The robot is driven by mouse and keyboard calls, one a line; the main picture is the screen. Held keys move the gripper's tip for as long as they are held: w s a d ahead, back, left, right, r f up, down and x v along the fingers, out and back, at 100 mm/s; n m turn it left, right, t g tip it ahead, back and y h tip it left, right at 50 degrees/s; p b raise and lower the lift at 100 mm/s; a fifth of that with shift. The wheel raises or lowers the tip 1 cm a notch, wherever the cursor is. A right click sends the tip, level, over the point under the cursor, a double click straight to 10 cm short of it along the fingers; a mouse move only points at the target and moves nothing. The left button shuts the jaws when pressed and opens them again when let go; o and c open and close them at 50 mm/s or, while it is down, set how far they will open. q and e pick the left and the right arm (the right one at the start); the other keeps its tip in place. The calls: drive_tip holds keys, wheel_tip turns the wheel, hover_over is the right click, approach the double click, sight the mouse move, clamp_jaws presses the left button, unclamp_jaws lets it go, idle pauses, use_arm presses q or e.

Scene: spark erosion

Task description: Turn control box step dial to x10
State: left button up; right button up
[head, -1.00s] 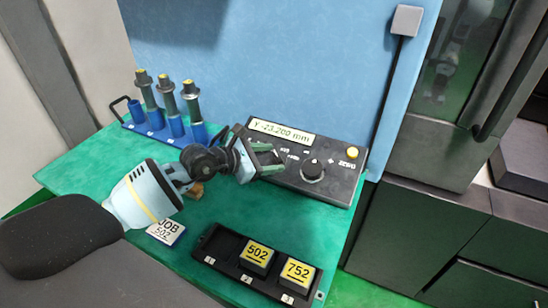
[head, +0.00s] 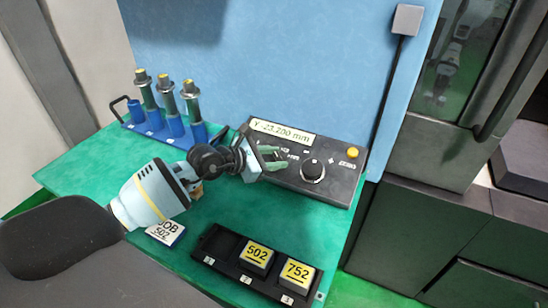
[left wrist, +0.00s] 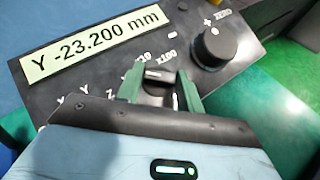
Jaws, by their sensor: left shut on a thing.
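The control box (head: 340,188) is a black sloped panel at the back right of the bench, with a display reading Y -23.200 mm. In the left wrist view, the step dial (left wrist: 158,84) is a small dark knob below the x10 and x100 marks, partly hidden by my gripper. My left gripper (head: 274,158) has its green fingers shut on the dial, one on each side, as the left wrist view (left wrist: 160,86) shows. I cannot tell clearly which mark the dial points to. My right gripper is not in view.
A larger round knob (head: 313,170) and a yellow ZERO button (head: 352,152) sit right of my gripper. A black tray (head: 225,243) holds blocks marked 502 and 752 in front. A blue rack (head: 160,133) with several holders stands at the left. A JOB 502 card (head: 166,233) lies near my arm.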

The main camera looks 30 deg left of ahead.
use_arm(q)
drive_tip(key=shift+f, duration=0.2)
drive_tip(key=m+g+h+b, duration=0.1)
drive_tip(key=b, duration=0.1)
drive_tip(key=m+g+h+b, duration=0.1)
drive_tip(key=m+b, duration=0.1)
drive_tip(key=b, duration=0.1)
drive_tip(key=m+g+b, duration=0.1)
drive_tip(key=m+b, duration=0.1)
drive_tip(key=b, duration=0.1)
drive_tip(key=shift+w+a+g+h, duration=0.2)
drive_tip(key=shift+w+g+h, duration=0.1)
drive_tip(key=shift+h, duration=0.1)
drive_tip(key=m+g, duration=0.1)
drive_tip(key=m+g+b, duration=0.2)
drive_tip(key=m, duration=0.1)
drive_tip(key=shift+r+h, duration=0.3)
drive_tip(key=shift+w+m+g+b, duration=0.1)
drive_tip(key=shift+m+g+b, duration=0.35)
drive_tip(key=shift+m+g, duration=0.2)
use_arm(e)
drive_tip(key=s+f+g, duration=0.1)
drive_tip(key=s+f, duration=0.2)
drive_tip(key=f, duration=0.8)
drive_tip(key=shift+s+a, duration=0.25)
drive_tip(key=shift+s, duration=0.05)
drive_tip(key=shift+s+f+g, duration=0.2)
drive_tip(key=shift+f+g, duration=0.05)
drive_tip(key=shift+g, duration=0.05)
